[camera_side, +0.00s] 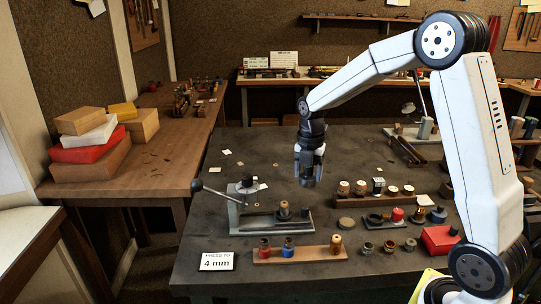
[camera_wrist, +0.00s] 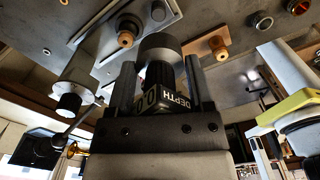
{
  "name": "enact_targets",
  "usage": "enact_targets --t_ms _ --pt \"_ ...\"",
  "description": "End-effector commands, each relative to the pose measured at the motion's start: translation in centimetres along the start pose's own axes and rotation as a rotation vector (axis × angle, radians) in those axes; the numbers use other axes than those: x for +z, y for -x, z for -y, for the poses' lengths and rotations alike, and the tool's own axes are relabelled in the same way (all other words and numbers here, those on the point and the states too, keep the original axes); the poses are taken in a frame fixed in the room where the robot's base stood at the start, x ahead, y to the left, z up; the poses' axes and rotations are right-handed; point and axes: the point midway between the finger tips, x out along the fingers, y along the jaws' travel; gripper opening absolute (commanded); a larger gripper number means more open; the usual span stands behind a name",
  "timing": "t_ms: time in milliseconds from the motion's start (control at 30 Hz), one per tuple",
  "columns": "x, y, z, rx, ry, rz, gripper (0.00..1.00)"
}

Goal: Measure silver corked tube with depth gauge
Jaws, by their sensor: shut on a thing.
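My gripper (camera_side: 309,172) hangs above the middle of the dark workbench, pointing down. In the wrist view my gripper (camera_wrist: 160,80) is shut on the depth gauge (camera_wrist: 158,48), a dark cylinder with a wide round end and a label reading DEPTH. The gauge (camera_side: 308,181) shows small and dark between the fingers in the side view, clear of the bench. Several corked tubes stand in a wooden rack (camera_side: 372,198) right of and below my gripper. They are too small to tell surely which is the silver one.
A front wooden rack (camera_side: 318,254) holds small coloured parts. A tray (camera_side: 385,222), loose rings and a red block (camera_side: 439,239) lie to the right. The bench behind my gripper is mostly clear.

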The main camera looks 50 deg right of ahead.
Motion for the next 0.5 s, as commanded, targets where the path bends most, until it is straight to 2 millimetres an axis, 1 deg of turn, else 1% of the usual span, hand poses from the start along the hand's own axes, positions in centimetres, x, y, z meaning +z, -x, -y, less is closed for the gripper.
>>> enact_targets --t_ms 33,100,200,300,500 --pt "-0.5 0.1 -1.4 0.001 0.035 0.001 0.00" --pt "-1.0 0.2 -2.8 0.001 0.076 0.001 0.00" --pt "-1.6 0.3 -4.3 0.001 0.119 0.001 0.00" --pt "-2.1 0.4 -5.3 0.001 0.145 0.001 0.00" --pt "-2.3 0.4 -5.7 0.000 0.158 0.000 0.00"
